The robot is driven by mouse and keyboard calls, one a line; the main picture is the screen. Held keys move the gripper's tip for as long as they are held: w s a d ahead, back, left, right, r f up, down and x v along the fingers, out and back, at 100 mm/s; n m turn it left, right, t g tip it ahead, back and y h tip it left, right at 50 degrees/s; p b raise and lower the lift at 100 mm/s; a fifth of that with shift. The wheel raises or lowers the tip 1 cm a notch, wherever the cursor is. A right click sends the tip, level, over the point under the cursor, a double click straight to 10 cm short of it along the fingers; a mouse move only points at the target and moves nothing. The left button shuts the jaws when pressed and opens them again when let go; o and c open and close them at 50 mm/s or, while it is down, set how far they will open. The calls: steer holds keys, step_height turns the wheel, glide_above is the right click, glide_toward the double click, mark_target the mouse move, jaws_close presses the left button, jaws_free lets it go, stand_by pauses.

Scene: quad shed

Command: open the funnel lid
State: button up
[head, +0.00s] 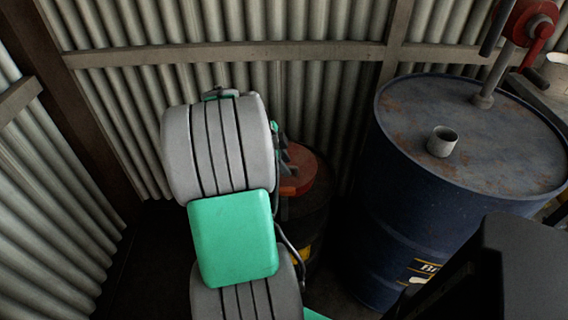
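An orange-red round piece (304,172), which looks like the funnel or its lid, sits on top of a dark drum (312,215) behind my arm. Its left side is hidden by my arm, so I cannot tell whether a lid on it is open or shut. My grey and green arm fills the middle of the picture, close to the camera. Small dark parts show between my arm and the orange piece; I cannot tell whether they belong to my gripper or to the funnel. My gripper's fingers cannot be made out.
A blue drum (400,190) stands at the right, with a short open pipe stub (442,141) and a red hand pump (527,22) on its top. A dark block (510,265) fills the lower right corner. Corrugated metal walls (320,95) close off the back and left.

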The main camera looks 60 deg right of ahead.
jaws_close()
stand_by(1.4)
